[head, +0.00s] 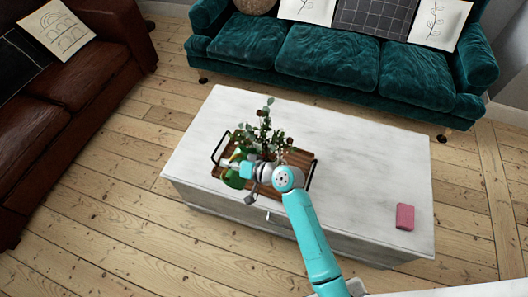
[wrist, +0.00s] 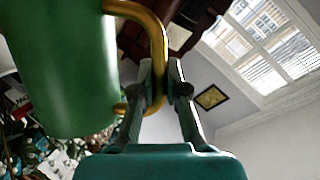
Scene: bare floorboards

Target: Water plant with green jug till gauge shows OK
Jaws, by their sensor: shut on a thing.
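The green jug (wrist: 65,70) fills the left of the wrist view, with its gold handle (wrist: 158,35) beside it. My gripper (wrist: 160,75) is shut on that handle. In the head view the jug (head: 234,180) is at the left part of the tray, partly hidden by my gripper (head: 246,172). I cannot tell its exact tilt or whether it touches the tray. The leafy plant (head: 263,132) stands just behind my wrist; its pot is hidden. Leaves also show low left in the wrist view (wrist: 45,155). I cannot make out a gauge reading.
A wooden tray (head: 300,160) with black handles lies on the white marble table (head: 365,165). A pink box-like thing (head: 405,216) lies at the table's right front corner. A teal sofa (head: 325,62) stands behind and a brown sofa (head: 75,85) at left. The table's right half is mostly clear.

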